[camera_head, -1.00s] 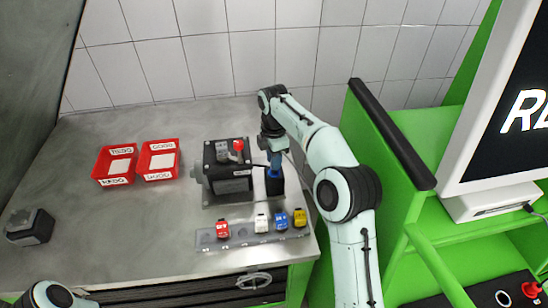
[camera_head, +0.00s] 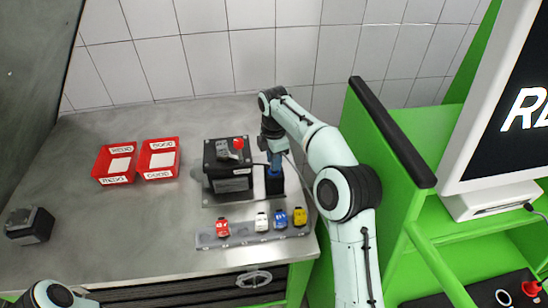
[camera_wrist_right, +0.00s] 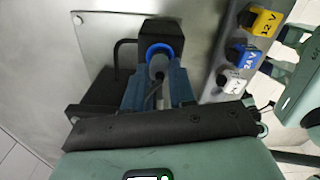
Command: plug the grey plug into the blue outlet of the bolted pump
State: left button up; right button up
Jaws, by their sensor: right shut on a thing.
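The bolted pump (camera_head: 228,165) is a dark box with a red knob on a metal plate. Its blue outlet (camera_head: 275,178) is on a dark block at its right; in the right wrist view the outlet shows as a blue ring (camera_wrist_right: 160,50). My right gripper (camera_head: 273,161) is right above the outlet, pointing down. In the right wrist view its blue fingers (camera_wrist_right: 158,92) are shut on the grey plug (camera_wrist_right: 158,66), lined up with the ring. I cannot tell how deep the plug sits. My left gripper is out of view; only part of that arm shows at the lower left.
A rail (camera_head: 250,239) in front of the pump holds red, white, blue and yellow connectors. Two red bins (camera_head: 140,178) stand left of the pump. A loose dark unit (camera_head: 31,226) lies far left. A green frame with a screen (camera_head: 520,110) stands right of the bench.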

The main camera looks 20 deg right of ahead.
jog(key=shift+f, duration=0.65)
jog(key=o, duration=1.4)
jog(key=shift+c, duration=0.2)
jog(key=shift+r, duration=0.15)
jog(key=shift+r, duration=3.9)
